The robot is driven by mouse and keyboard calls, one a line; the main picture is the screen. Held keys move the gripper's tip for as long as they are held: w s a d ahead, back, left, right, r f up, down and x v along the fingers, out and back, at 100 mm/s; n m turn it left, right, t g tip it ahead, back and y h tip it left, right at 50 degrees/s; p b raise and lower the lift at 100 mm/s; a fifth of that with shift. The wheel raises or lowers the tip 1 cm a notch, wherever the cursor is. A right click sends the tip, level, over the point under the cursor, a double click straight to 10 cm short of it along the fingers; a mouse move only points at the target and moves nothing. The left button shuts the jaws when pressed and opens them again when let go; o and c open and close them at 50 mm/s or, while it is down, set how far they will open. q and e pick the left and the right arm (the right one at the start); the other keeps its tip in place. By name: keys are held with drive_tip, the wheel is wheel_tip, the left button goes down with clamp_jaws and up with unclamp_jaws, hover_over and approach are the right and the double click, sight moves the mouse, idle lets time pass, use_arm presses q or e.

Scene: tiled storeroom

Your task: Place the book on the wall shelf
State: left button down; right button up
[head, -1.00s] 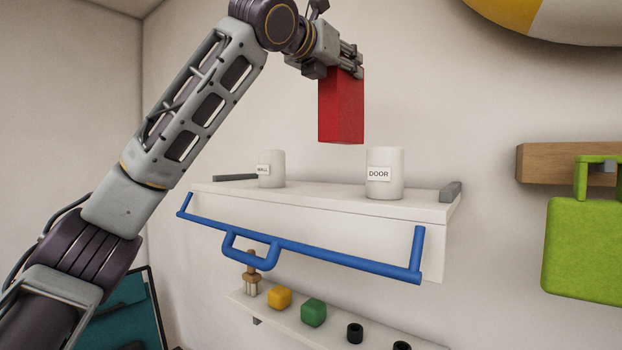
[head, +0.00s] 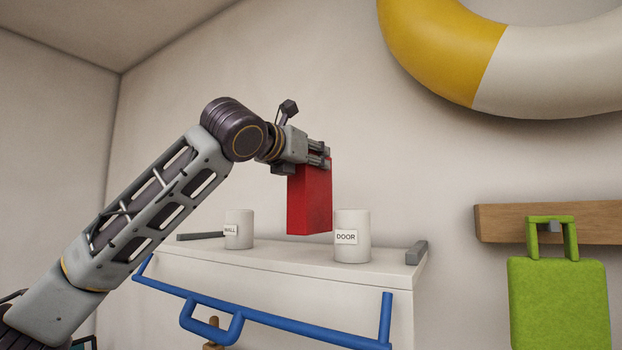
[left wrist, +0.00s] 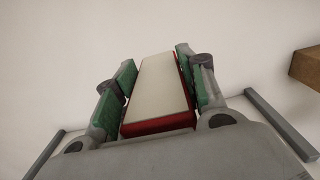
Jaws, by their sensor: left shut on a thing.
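The red book (head: 310,200) is upright in my left gripper (head: 322,156), which is shut on its upper part. In the left wrist view, green finger pads press both sides of the book (left wrist: 160,90), whose pale page edge shows between red covers. The book hangs at the white wall shelf (head: 290,257), between the canister labelled WALL (head: 240,228) and the one labelled DOOR (head: 352,222). Its lower end is below the canister tops and close to the DOOR canister. I cannot tell whether it touches the shelf. My right gripper is not in view.
A blue rail (head: 275,323) runs along the shelf front. Grey end strips (head: 416,252) edge the shelf sides. A green bag (head: 558,300) hangs from a wooden wall block (head: 500,222) at right. A yellow and white ring (head: 540,72) is on the wall above.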

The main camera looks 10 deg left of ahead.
use_arm(q)
drive_tip(key=shift+f, duration=2.15)
drive_tip(key=c, duration=0.9)
unclamp_jaws()
drive_tip(key=shift+o, duration=0.2)
drive_tip(key=shift+s, duration=0.1)
drive_tip(key=b, duration=0.3)
approach(310, 177)
drive_tip(key=shift+w+a+r, duration=0.15)
drive_tip(key=shift+w+a, duration=0.2)
drive_tip(key=shift+w, duration=0.4)
drive_tip(key=shift+w+a+r, duration=0.15)
drive_tip(key=shift+w+a, duration=0.15)
drive_tip(key=shift+w, duration=0.5)
